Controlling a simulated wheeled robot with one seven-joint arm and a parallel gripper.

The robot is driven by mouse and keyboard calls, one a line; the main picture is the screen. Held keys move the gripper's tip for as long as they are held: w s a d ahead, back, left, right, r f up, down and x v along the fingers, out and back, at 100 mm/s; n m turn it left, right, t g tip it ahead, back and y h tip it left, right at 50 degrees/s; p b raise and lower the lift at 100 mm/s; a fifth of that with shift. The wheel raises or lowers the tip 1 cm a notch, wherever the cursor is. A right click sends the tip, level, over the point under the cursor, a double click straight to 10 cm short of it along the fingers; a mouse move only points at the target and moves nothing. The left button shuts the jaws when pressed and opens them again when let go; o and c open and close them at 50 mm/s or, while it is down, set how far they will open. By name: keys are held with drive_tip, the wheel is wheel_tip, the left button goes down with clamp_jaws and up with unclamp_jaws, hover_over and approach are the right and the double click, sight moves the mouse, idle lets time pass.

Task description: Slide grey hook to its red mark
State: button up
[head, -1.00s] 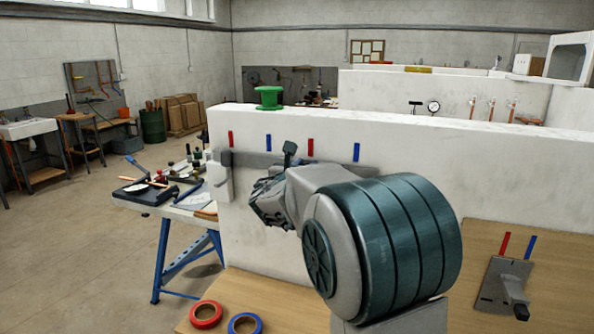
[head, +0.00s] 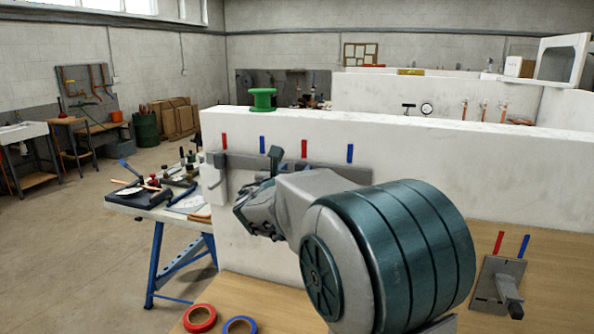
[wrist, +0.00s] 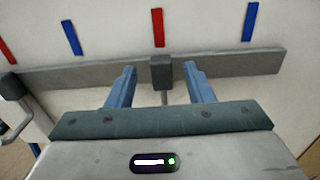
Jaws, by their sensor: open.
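In the wrist view, a dark grey hook (wrist: 161,72) sits on the grey rail (wrist: 240,63), almost straight below a red mark (wrist: 158,27). A thin stem shows below its block. My gripper (wrist: 160,80) is open, one blue-grey finger on each side of the hook, with gaps on both sides.
The white wall also bears another red mark (head: 224,142) and two blue marks (head: 262,143) (head: 350,153). A green spool (head: 262,99) stands on its top. Red tape (head: 200,319) and blue tape (head: 241,325) lie below. A grey bracket plate (head: 497,284) is at right.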

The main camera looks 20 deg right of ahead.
drive_tip(key=b+v, duration=0.1)
drive_tip(key=v, duration=1)
drive_tip(key=shift+a, duration=0.15)
drive_tip(key=s+d+f+m+g+y, duration=0.1)
drive_tip(key=s+d+f+m+g, duration=0.25)
drive_tip(key=s+f+m, duration=0.35)
drive_tip(key=s+d+f+m+g+y, duration=0.2)
drive_tip(key=s+d+f+m+g, duration=0.1)
drive_tip(key=s+f+m+g, duration=0.35)
drive_tip(key=s+a+f+m+g+y, duration=0.1)
drive_tip(key=s+a+f+m+y, duration=0.7)
drive_tip(key=s+m, duration=0.3)
drive_tip(key=a+m, duration=0.1)
drive_tip(key=m, duration=0.3)
drive_tip(key=shift+s+a+f, duration=0.15)
drive_tip(key=shift+s+a, duration=0.1)
drive_tip(key=shift+s, duration=0.1)
